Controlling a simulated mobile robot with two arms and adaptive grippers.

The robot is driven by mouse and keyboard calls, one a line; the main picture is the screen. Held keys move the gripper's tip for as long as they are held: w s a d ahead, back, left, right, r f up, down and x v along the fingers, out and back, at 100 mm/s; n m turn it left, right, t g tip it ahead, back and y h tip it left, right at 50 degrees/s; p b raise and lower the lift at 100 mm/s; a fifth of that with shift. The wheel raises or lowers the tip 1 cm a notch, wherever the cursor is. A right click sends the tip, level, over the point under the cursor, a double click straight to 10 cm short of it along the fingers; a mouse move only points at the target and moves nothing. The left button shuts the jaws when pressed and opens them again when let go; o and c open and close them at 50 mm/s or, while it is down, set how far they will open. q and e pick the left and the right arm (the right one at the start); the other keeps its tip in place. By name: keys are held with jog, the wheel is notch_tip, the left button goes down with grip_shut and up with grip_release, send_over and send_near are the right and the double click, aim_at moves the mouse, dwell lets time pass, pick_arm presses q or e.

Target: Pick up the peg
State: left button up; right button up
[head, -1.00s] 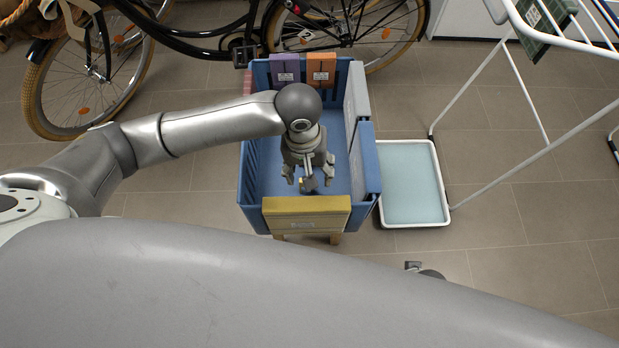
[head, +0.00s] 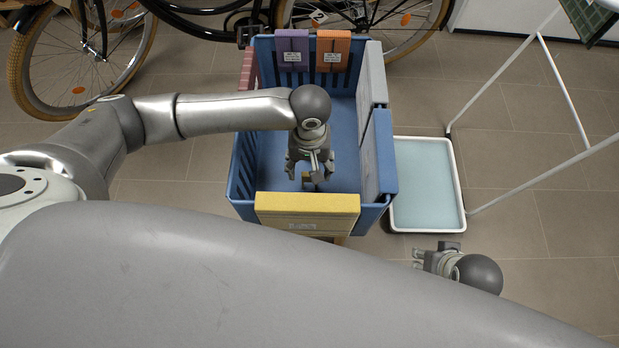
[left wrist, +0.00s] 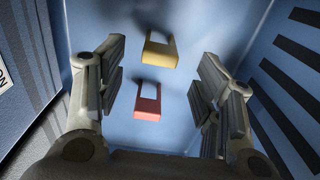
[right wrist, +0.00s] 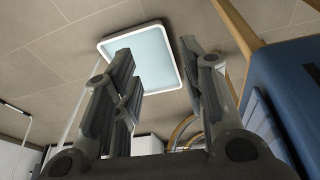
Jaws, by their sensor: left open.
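Two small U-shaped pegs lie inside the blue crate (head: 238,165): a yellow peg (left wrist: 160,49) and a red peg (left wrist: 148,102). In the left wrist view both show between my open fingers, against the crate's blue floor. The red peg is nearer the palm, the yellow one further out. My left gripper (head: 311,178) points down inside the crate and is empty.
Boxes line the crate walls: purple (head: 292,52) and orange (head: 333,52) at the back, yellow (head: 307,210) in front, blue-grey at right. A pale tray (head: 427,185) lies on the floor beside it. A bicycle stands behind, a white drying rack (head: 500,75) at right.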

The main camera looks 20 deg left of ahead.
aim_at(309, 181)
pick_arm(q)
notch_tip(309, 181, down, 4)
jog(key=shift+r+b, duration=0.1)
jog(key=shift+b, duration=0.85)
jog(key=shift+f, duration=0.55)
jog(key=shift+w+f, duration=0.1)
jog(key=shift+f, duration=0.2)
pick_arm(e)
jog(key=v, duration=0.4)
jog(key=shift+s+d, duration=0.1)
jog(key=shift+r, duration=0.1)
pick_arm(q)
jog(key=c, duration=0.8)
